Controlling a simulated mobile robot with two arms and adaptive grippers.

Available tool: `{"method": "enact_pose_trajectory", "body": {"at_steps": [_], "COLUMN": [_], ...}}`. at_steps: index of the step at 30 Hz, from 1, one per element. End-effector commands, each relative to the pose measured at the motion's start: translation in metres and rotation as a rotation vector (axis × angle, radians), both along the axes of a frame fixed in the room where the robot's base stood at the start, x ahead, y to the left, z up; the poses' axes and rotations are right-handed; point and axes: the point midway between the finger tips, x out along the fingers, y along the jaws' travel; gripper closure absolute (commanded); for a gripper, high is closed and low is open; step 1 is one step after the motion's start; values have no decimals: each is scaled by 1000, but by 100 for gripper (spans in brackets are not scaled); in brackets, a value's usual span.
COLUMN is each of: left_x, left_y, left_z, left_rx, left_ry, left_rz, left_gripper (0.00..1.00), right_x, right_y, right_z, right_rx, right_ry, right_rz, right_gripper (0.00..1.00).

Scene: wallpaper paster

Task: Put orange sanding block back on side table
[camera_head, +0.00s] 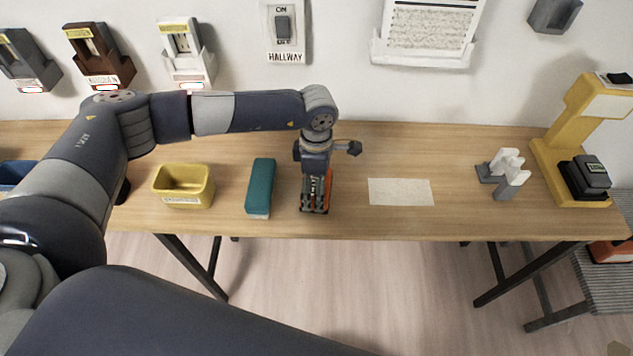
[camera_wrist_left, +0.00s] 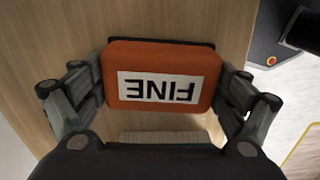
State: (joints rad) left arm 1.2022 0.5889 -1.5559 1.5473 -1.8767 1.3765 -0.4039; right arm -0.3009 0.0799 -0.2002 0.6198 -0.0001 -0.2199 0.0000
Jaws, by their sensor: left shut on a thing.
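The orange sanding block (camera_wrist_left: 160,62) has a white label reading FINE, upside down in the left wrist view. In the head view only a sliver of the block (camera_head: 328,187) shows beside my left gripper (camera_head: 314,205). That gripper points down at the wooden workbench and is shut on the block, with fingers on both sides of it in the wrist view (camera_wrist_left: 160,105). I cannot tell whether the block touches the bench top. The grey slatted side table (camera_head: 612,292) is at the far right edge, partly cut off. My right gripper is not in view.
On the workbench (camera_head: 465,160) are a yellow bin (camera_head: 183,200), a teal block (camera_head: 260,187), a paper sheet (camera_head: 400,192), a grey-white holder (camera_head: 505,174) and a yellow stand (camera_head: 548,160). Another orange-red object (camera_head: 612,252) lies on the side table. Wall holders line the back.

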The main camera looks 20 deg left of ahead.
Motion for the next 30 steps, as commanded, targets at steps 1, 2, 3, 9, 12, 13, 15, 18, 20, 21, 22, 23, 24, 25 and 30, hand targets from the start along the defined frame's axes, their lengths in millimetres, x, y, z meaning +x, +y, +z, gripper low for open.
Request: {"method": "enact_pose_trajectory", "body": {"at_steps": [1,2,3,9,12,13,15,18,20,21,22,23,24,25,30], "left_x": [0,0,0,0,0,0,0,0,0,0,0,0,0,0,1], "left_y": [0,0,0,0,0,0,0,0,0,0,0,0,0,0,0], "left_z": [0,-1,-3,-5,-5,-5,-5,-5,-5,-5,-5,-4,-3,-2,18], "left_rx": [-1,0,-1,0,0,0,0,0,0,0,0,0,0,1,-2], "left_ry": [-1,0,0,0,0,0,0,0,0,0,0,0,1,1,-5], "left_rz": [0,0,0,1,1,1,1,1,1,1,1,1,1,1,0], "left_gripper": [34,34,34,0,0,0,0,0,0,0,0,0,0,0,0], "right_x": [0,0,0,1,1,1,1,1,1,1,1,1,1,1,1], "right_y": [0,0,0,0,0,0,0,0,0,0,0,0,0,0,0], "right_z": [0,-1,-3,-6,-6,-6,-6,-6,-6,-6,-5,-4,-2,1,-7], "right_rx": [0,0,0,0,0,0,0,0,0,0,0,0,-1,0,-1], "right_ry": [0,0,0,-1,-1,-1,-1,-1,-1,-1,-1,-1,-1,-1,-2], "right_rz": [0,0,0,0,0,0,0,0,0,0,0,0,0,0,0], "right_gripper": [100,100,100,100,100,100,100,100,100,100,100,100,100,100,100]}}
